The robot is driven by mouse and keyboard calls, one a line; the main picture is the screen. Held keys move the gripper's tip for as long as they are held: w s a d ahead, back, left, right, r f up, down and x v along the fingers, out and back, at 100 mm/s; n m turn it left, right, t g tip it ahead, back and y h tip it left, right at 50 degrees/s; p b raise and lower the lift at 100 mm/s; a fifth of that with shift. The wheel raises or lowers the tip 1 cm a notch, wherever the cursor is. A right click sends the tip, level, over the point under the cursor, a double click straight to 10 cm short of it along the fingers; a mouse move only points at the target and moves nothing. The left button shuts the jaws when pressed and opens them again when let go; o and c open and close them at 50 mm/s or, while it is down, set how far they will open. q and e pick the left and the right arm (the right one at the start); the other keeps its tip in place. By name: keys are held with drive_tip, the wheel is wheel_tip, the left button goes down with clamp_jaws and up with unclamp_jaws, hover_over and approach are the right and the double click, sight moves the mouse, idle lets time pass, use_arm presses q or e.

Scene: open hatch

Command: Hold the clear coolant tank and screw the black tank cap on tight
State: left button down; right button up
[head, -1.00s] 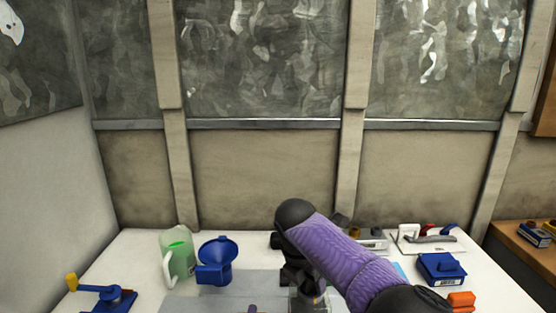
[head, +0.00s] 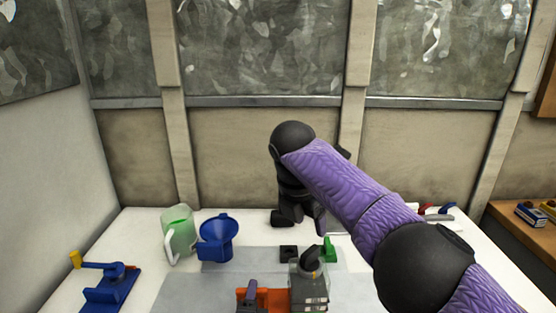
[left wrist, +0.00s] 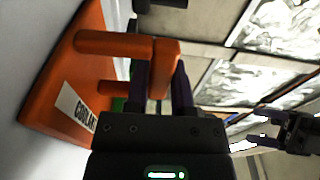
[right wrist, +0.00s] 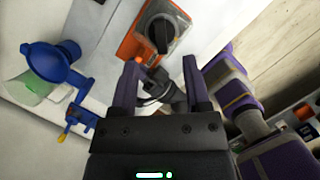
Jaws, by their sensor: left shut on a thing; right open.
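The coolant tank has an orange body lettered "COOLANT" (left wrist: 60,85) and a clear-looking upper part (head: 297,268). It stands at the front middle of the table in the head view. The black cap (right wrist: 161,32) sits on top of the tank; how tightly cannot be told. My left gripper (left wrist: 161,78) is shut on the orange handle (left wrist: 166,55) at the tank's side. My right gripper (head: 305,222) is open and empty, behind and above the tank, apart from the cap. Its spread fingers also show in the right wrist view (right wrist: 165,75).
A green-tinted jug (head: 180,236) and a blue funnel (head: 217,238) stand at the left. A blue device with a yellow knob (head: 112,288) is further left. The grey mat (head: 190,292) is clear at left.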

sight(309, 251)
drive_tip(key=shift+c, duration=0.5)
drive_tip(key=x, duration=0.5)
drive_tip(key=s+a+x, duration=0.1)
drive_tip(key=x, duration=0.2)
drive_tip(key=shift+f, duration=0.45)
clamp_jaws()
